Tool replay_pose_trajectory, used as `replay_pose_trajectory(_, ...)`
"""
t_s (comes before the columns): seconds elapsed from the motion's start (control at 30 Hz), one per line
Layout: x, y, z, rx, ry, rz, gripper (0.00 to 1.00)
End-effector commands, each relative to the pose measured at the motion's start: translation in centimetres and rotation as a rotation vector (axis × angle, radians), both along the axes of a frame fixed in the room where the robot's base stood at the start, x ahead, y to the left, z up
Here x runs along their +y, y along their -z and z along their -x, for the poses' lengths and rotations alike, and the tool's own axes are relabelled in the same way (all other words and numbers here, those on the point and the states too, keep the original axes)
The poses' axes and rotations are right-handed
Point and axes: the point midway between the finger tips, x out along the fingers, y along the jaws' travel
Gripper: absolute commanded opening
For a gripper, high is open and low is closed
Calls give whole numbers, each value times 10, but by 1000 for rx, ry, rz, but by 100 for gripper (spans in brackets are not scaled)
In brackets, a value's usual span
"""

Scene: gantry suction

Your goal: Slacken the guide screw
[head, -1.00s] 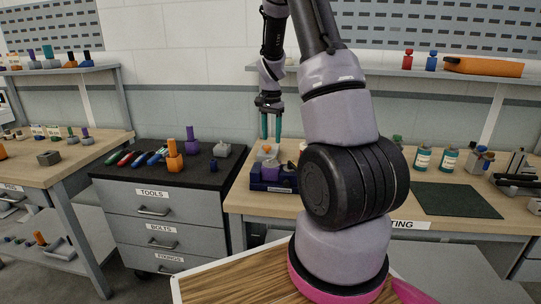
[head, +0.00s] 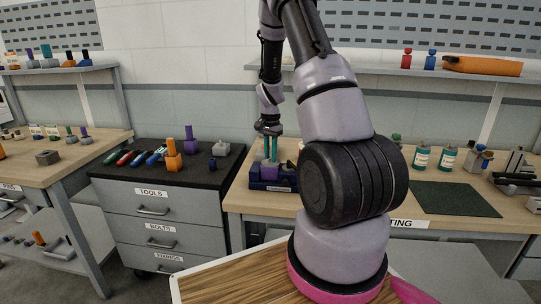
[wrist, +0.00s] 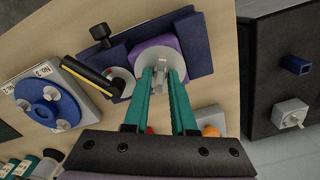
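The navy fixture (head: 268,184) stands on the wooden bench, below my arm. A small grey winged screw head (wrist: 160,76), which looks like the guide screw, stands on that block. My gripper (wrist: 160,74) has two teal fingers that point down at the block, one on each side of the grey head. A gap shows between the fingers; contact with the head is not clear. In the head view my gripper (head: 270,149) is low over the fixture.
A black-and-yellow handle (wrist: 88,76) and a black knob (wrist: 100,31) sit beside the purple block. A blue disc fixture (wrist: 50,103) lies to the left. An orange knob (wrist: 210,131) is near the right finger. A black-topped drawer cabinet (head: 165,172) stands left of the bench.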

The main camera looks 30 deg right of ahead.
Motion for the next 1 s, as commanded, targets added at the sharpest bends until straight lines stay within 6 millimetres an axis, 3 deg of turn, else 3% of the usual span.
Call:
replay_pose_trajectory(0.47,1,0,0,0,-80,-1,0)
replay_pose_trajectory(1.0,0,0,0,-1,-493,-1,0)
